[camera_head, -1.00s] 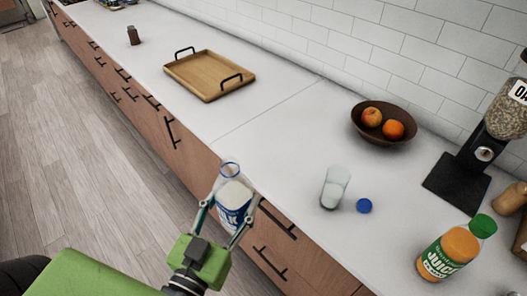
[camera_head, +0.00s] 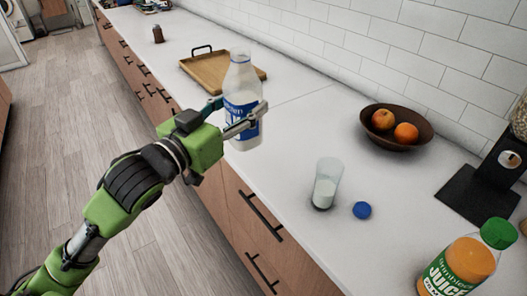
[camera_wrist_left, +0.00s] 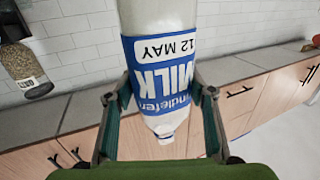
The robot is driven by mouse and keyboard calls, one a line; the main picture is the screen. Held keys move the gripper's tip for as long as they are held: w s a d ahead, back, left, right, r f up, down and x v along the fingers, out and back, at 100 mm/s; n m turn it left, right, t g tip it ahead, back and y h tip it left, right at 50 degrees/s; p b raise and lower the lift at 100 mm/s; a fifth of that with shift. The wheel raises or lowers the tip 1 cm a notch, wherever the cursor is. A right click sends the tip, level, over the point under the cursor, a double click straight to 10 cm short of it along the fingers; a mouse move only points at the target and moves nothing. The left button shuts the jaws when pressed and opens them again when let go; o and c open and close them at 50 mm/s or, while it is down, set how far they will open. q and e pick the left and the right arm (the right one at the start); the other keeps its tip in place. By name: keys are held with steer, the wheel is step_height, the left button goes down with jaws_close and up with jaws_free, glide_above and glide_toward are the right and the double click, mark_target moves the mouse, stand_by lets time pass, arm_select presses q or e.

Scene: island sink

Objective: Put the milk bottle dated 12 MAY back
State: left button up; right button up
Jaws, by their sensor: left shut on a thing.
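The milk bottle (camera_head: 242,82), clear with a blue label, is upright in my left gripper (camera_head: 242,116) in the head view. Its mouth shows no cap. The left wrist view shows the bottle (camera_wrist_left: 165,22) between the fingers (camera_wrist_left: 160,100), its label reading "12 MAY" and "MILK" upside down in that picture. In the head view the bottle appears over the counter's front edge, overlapping the tray; I cannot tell whether its base touches the counter. A blue cap (camera_head: 362,210) lies on the counter beside a glass (camera_head: 326,188) partly filled with milk.
A wooden tray (camera_head: 204,72) lies behind the bottle on the white counter (camera_head: 290,125). A brown fruit bowl (camera_head: 378,140) stands near the wall. A juice bottle (camera_head: 466,266) and a dark dispenser (camera_head: 478,196) are at right. A small brown jar (camera_head: 158,34) stands farther left.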

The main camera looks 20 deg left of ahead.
arm_select(q)
steer(key=shift+w+a+r, duration=0.15)
steer(key=shift+w+a, duration=0.05)
steer(key=shift+a, duration=0.05)
steer(key=w+f+p, duration=0.1)
steer(key=w+f, duration=1.1)
steer(key=w, duration=0.1)
steer(key=shift+w+d+f+p, duration=0.25)
steer(key=shift+w+f+p, duration=0.05)
steer(key=shift+f, duration=0.1)
arm_select(e)
steer(key=shift+w+d+r, duration=0.1)
steer(key=shift+w+r, duration=0.15)
steer(key=shift+r, duration=0.5)
arm_select(q)
steer(key=shift+f, duration=0.1)
arm_select(e)
steer(key=shift+d+f, duration=0.1)
steer(key=shift+d, duration=0.05)
arm_select(q)
steer(key=o, duration=1.1)
